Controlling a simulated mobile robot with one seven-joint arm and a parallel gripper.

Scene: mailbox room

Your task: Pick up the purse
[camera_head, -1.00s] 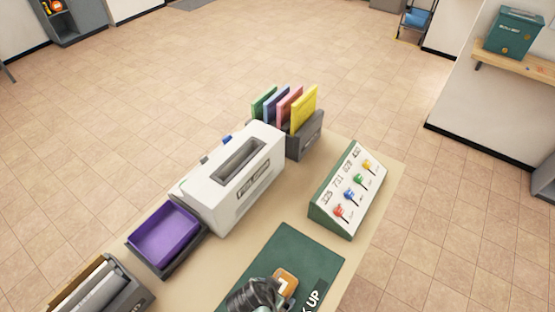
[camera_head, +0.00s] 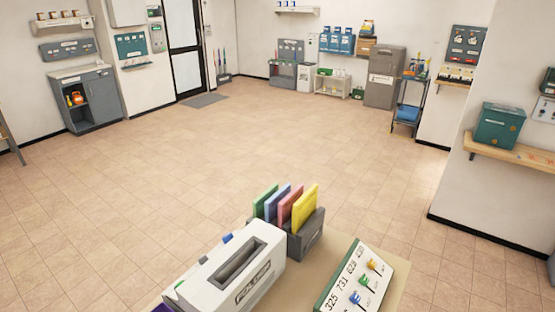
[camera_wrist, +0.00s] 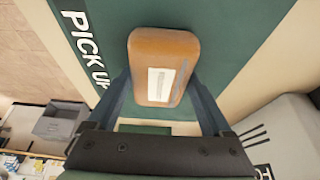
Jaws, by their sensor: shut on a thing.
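The purse (camera_wrist: 163,46) is a small orange-brown block with rounded corners and a pale label on its face. It shows in the upper middle of the wrist view. My gripper (camera_wrist: 158,88) is shut on it, with one blue-grey finger on each side. Behind the purse is the green mat (camera_wrist: 225,35) with white "PICK UP" lettering. I cannot tell how far the purse is above the mat. The head view shows neither the purse nor my gripper.
On the table are a white slotted box (camera_head: 235,275), a grey holder (camera_head: 305,238) with coloured folders, and a sloped panel (camera_head: 350,285) with coloured knobs. Open tiled floor (camera_head: 230,150) lies beyond. A teal box (camera_head: 499,126) stands on a wall shelf (camera_head: 520,152) at right.

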